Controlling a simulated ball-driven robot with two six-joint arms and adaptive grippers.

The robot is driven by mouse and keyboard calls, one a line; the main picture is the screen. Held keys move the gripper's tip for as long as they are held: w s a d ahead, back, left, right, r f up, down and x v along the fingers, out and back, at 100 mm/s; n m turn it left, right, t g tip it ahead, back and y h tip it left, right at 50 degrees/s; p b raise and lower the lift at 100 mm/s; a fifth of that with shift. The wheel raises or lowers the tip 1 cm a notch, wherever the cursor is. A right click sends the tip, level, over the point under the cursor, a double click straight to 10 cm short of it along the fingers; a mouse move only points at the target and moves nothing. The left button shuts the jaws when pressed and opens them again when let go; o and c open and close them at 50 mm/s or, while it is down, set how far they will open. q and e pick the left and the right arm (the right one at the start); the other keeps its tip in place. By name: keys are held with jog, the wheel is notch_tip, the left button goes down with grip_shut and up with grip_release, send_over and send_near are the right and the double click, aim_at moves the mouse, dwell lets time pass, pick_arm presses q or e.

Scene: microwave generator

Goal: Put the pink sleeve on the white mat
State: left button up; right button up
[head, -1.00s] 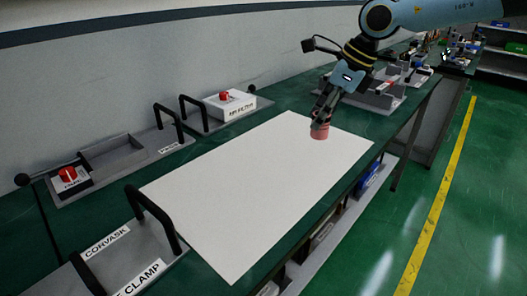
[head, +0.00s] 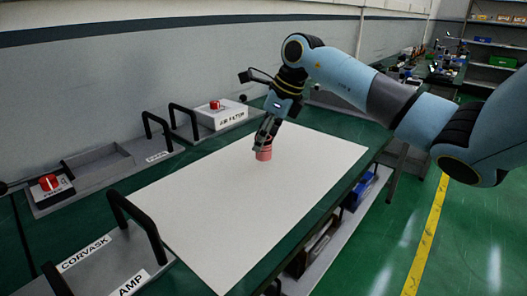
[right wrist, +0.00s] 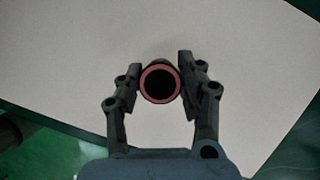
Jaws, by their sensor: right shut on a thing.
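The pink sleeve (head: 264,154) is a short ribbed tube, upright, over the far part of the white mat (head: 225,205). My right gripper (head: 266,141) comes down from above and is shut on the sleeve. In the right wrist view the sleeve (right wrist: 160,83) shows end-on as a pink ring with a dark hole, between both fingers of the gripper (right wrist: 159,82). The mat (right wrist: 60,60) fills most of the background there. I cannot tell whether the sleeve's bottom touches the mat. My left gripper is not in view.
A white AIR FILTER box (head: 221,114) with a red button stands behind the mat. Trays with black handles (head: 135,225) line its left side. A second red-button box (head: 50,187) is at far left. Most of the mat is bare. Blue bins (head: 358,190) sit below the table's right edge.

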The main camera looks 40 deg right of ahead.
aim_at(264, 152)
notch_tip(264, 152, down, 4)
jog(key=shift+s+r+p, duration=0.1)
jog(key=shift+r+p, duration=0.1)
jog(key=shift+p, duration=0.15)
jog(key=shift+f, duration=0.1)
jog(key=shift+f, duration=0.15)
jog(key=o, duration=1.2)
